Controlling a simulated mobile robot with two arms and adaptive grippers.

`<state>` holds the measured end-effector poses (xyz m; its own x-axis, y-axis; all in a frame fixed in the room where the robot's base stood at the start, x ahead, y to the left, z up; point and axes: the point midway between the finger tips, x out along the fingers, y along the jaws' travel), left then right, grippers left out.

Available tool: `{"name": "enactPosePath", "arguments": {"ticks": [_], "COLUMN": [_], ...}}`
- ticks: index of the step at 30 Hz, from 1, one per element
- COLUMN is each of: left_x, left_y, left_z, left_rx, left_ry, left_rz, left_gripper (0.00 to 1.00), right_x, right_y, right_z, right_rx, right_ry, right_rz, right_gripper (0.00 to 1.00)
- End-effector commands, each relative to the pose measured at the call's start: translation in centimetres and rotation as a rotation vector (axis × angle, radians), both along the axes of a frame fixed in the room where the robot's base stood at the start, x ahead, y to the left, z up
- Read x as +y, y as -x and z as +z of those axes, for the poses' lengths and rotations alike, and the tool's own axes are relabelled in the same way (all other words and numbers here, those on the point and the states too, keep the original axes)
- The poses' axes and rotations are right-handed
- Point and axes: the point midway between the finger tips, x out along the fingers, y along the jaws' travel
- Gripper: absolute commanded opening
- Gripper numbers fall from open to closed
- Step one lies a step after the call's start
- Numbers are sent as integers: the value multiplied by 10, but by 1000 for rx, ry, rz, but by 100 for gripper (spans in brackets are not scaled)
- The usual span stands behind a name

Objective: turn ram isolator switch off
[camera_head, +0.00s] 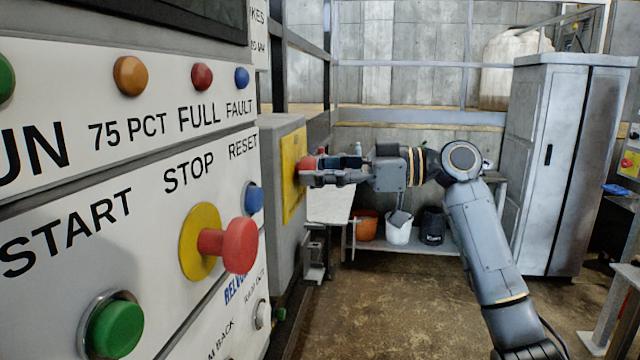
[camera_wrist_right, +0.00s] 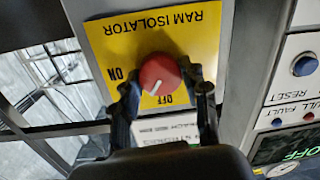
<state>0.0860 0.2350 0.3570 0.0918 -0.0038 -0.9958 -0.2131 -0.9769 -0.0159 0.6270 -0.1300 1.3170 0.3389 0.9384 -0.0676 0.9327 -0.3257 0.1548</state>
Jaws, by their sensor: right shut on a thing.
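The ram isolator switch is a round red knob (camera_wrist_right: 160,72) on a yellow plate (camera_wrist_right: 207,45) in the right wrist view. The plate shows upside down there, with ON left of the knob and OFF just below it. A short white mark on the knob's lower part slants towards the lower left, between the two words and nearer OFF. My right gripper (camera_wrist_right: 163,84) has a finger on each side of the knob and is shut on it. In the head view my right gripper (camera_head: 310,172) reaches from the right to the knob (camera_head: 303,168) on the yellow plate (camera_head: 291,186). My left gripper is not in view.
The white control panel (camera_head: 150,160) fills the left of the head view, with a protruding red STOP button (camera_head: 238,245) and a green START button (camera_head: 113,327). A low shelf with buckets (camera_head: 398,232) and a grey cabinet (camera_head: 560,160) stand behind. The floor between is clear.

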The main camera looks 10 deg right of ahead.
Motion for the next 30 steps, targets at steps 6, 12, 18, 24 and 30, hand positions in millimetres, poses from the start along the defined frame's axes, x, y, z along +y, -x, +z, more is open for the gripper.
{"name": "enactPosePath", "arguments": {"ticks": [6, 12, 18, 24, 30], "left_x": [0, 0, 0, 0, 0], "left_y": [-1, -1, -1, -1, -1], "left_z": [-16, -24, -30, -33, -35], "left_rx": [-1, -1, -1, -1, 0], "left_ry": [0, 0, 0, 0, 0], "left_rz": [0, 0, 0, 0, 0], "left_gripper": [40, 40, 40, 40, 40], "right_x": [0, 0, 1, 1, 1], "right_y": [1, 1, 1, 1, 1], "right_z": [-2, -2, -1, -1, 0], "right_rx": [-188, -346, -470, -549, -587], "right_ry": [79, 145, 197, 230, 247], "right_rz": [0, 0, -1, -1, -1], "right_gripper": [13, 13, 13, 13, 13]}}
